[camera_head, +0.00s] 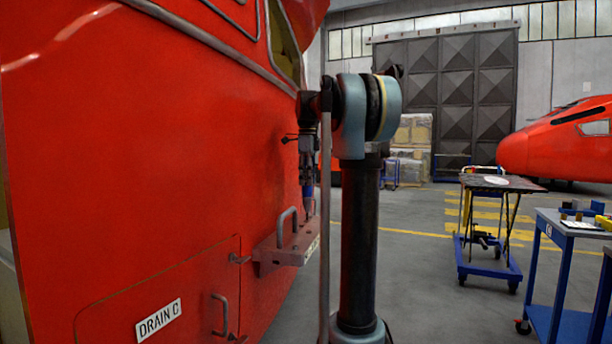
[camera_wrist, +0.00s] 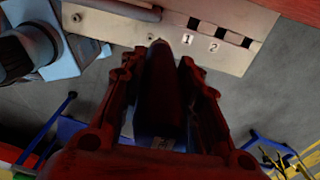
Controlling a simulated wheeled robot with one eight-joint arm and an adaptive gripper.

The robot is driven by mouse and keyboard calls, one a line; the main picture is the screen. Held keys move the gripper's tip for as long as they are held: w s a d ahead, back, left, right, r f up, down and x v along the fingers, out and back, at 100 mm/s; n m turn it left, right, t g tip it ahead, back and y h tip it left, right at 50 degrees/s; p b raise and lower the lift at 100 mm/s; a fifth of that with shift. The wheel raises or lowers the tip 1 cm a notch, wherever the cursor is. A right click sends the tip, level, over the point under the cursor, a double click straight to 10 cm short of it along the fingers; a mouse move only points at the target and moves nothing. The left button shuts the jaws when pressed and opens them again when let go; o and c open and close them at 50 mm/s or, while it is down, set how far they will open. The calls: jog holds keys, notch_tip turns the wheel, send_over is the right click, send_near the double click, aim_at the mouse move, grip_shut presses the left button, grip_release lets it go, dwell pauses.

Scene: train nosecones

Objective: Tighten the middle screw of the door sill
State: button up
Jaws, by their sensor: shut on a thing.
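My gripper (camera_wrist: 158,62) is shut on a dark cylindrical tool (camera_wrist: 160,100). In the head view my gripper (camera_head: 307,165) points down above the sill, with the tool (camera_head: 308,192) upright below it. I cannot tell whether its tip touches a screw.
The red train nose (camera_head: 130,150) stands close on the left, with a DRAIN C hatch (camera_head: 158,320). A blue trolley (camera_head: 488,265) and a workbench (camera_head: 575,230) with small items stand at right. Grey floor between them is clear.

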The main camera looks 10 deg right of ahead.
aim_at(309, 190)
jog(key=shift+d, duration=0.1)
jog(key=s+r+m, duration=0.2)
jog(key=shift+r+m, duration=0.15)
jog(key=shift+m, duration=0.25)
jog(key=shift+f, duration=2.85)
jog(key=shift+s+f, duration=0.1)
jog(key=shift+f, duration=0.55)
dwell(1.7)
